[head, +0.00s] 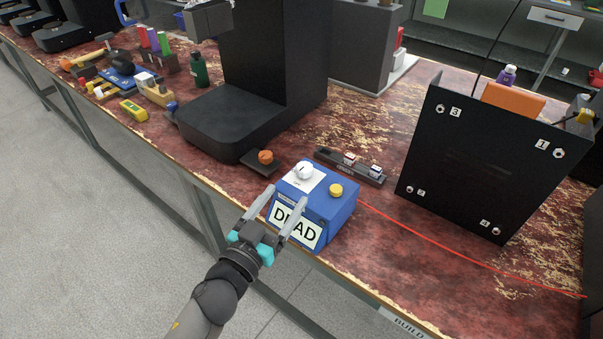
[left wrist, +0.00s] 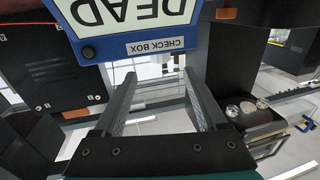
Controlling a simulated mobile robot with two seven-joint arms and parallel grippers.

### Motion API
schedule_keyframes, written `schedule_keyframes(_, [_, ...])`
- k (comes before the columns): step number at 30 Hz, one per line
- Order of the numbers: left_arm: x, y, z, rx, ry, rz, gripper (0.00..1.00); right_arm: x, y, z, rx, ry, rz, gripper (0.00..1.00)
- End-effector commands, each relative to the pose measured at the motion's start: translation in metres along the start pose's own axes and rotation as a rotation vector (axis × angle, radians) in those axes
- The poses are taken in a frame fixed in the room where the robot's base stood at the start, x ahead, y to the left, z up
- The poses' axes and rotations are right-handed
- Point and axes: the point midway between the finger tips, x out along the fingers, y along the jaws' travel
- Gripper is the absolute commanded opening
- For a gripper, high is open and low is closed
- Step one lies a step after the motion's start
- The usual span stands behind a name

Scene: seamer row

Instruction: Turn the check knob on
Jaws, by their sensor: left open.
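The blue check box (head: 336,214) stands near the front edge of the bench. It has a white knob (head: 303,171) on a white plate on top, a yellow button (head: 336,190), and a front label reading DEAD (head: 307,233). My left gripper (head: 287,197) is open and empty in front of the box; its fingers overlap the front and left part of the box in the head view, short of the knob. In the left wrist view the box's front (left wrist: 120,45) appears upside down beyond the open fingers (left wrist: 163,85); the knob is hidden there. My right gripper is not in view.
A black machine (head: 260,75) with an orange button (head: 265,157) stands behind left of the box. A small rack (head: 335,162) lies behind it. A black panel (head: 470,155) with numbered studs stands at right. A red wire (head: 430,240) runs right from the box.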

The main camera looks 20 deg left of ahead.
Motion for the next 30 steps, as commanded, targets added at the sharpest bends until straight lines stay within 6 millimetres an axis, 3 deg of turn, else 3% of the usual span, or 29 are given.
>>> schedule_keyframes(9, [0.05,0.0,-0.001,0.002,0.003,0.0,0.74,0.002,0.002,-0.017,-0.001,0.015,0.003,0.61])
schedule_keyframes(15, [0.073,0.0,0.0,0.001,0.001,0.0,0.74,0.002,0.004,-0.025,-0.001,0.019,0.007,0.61])
schedule_keyframes(30, [0.085,0.0,0.0,0.0,-0.002,-0.001,0.74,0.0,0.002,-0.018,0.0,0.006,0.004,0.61])
